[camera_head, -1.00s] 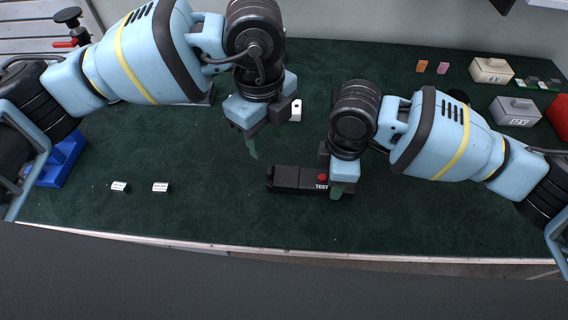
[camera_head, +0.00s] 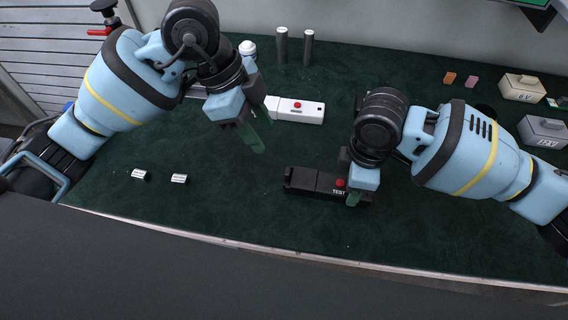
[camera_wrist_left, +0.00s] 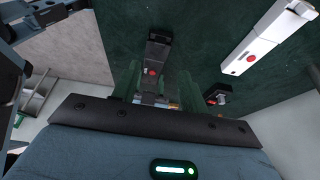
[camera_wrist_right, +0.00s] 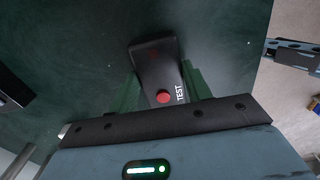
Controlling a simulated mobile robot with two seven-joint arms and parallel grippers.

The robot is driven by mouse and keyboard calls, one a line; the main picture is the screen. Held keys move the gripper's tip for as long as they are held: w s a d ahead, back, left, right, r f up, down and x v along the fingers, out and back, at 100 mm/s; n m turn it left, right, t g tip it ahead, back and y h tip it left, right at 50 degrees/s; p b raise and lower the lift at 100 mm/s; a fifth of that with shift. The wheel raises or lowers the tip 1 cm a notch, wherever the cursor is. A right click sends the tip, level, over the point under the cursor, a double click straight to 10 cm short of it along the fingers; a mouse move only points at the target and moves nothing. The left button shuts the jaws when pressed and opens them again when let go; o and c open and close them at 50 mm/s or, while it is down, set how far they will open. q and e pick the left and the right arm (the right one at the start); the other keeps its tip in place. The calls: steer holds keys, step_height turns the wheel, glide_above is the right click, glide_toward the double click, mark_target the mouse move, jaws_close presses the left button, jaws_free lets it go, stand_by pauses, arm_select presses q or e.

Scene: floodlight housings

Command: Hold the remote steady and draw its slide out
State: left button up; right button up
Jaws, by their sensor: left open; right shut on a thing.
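The black remote (camera_head: 312,182) lies on the dark green bench top, with a red button and the word TEST near its right end. My right gripper (camera_head: 354,198) is shut on that end. In the right wrist view the remote (camera_wrist_right: 157,65) sits between the fingers, button nearest the palm. My left gripper (camera_head: 258,128) is open and empty, above the bench, up and left of the remote's free left end and apart from it. The remote also shows in the left wrist view (camera_wrist_left: 158,52), beyond the open fingers. I cannot make out the slide's edge.
A white remote (camera_head: 300,111) with a red button lies behind the left gripper. Two small labelled blocks (camera_head: 180,179) lie at left. Grey cylinders (camera_head: 282,46) stand at the back; boxes marked 6V (camera_head: 522,88) and 12V (camera_head: 543,131) stand at right.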

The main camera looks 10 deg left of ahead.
mark_target(286, 170)
arm_select(q)
steer(key=x, duration=1.2)
steer(key=shift+a, duration=0.1)
jaws_close()
steer(key=shift+a, duration=0.1)
